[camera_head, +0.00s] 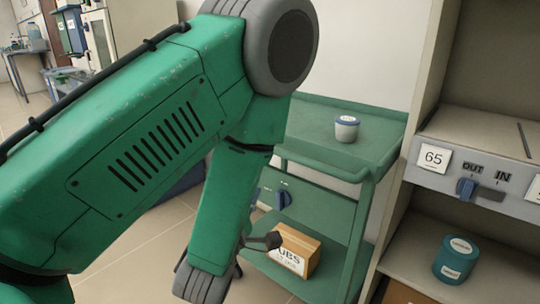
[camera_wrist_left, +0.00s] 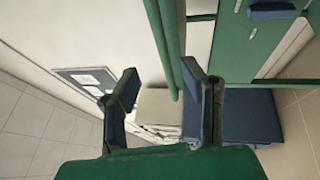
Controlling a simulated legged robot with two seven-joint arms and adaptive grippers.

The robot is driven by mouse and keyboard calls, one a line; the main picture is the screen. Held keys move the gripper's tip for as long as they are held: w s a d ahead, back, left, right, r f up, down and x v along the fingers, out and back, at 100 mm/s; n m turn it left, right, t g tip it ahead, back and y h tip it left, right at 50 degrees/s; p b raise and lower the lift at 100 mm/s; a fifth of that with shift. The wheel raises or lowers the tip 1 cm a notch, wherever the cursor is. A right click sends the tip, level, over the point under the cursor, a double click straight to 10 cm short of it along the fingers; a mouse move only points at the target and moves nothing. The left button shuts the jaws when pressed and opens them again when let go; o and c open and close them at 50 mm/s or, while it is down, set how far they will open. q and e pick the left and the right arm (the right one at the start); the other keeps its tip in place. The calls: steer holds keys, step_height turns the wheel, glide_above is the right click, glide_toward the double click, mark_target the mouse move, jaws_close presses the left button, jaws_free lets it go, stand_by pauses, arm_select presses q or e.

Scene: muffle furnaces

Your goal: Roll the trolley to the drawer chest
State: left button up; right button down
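The green trolley (camera_head: 310,120) stands right of centre in the head view, with a raised rim and side handle bar. In the left wrist view my left gripper (camera_wrist_left: 160,75) is open. A green bar (camera_wrist_left: 167,45), apparently the trolley's handle, shows between the fingers, nearer the right one; contact is unclear. I cannot identify the drawer chest.
Tiled floor (camera_head: 150,232) is open at left; cabinets and a bench stand far back left.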

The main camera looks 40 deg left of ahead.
arm_select(q)
steer(key=p+x, duration=0.6)
steer(key=x, duration=0.6)
steer(key=shift+w+a+f, duration=0.1)
steer(key=shift+w+a, duration=0.1)
steer(key=shift+w, duration=0.2)
steer(key=shift+w+a, duration=0.1)
steer(key=shift+w, duration=0.15)
jaws_close()
